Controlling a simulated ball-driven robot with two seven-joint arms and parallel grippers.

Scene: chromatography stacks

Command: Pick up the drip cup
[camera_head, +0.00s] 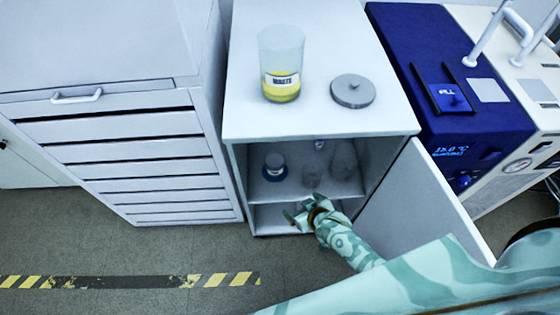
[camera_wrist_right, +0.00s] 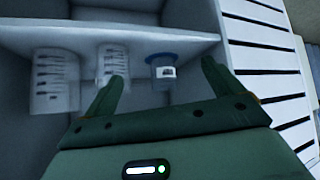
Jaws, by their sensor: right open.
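A small cup with a white label and a blue base (camera_head: 275,164), seemingly the drip cup, stands on the upper shelf inside the open cabinet, at the left. In the right wrist view the same cup (camera_wrist_right: 163,68) appears upside down, between and beyond the fingertips. My right gripper (camera_head: 298,211) is open and empty at the cabinet's front, lower and nearer than the cup and apart from it. My left gripper is not in view.
Clear beakers (camera_head: 343,160) stand right of the cup on the same shelf (camera_head: 296,193). The cabinet door (camera_head: 425,200) is swung open at the right. On the cabinet top stand a waste beaker (camera_head: 282,62) with yellow liquid and a grey round lid (camera_head: 352,91).

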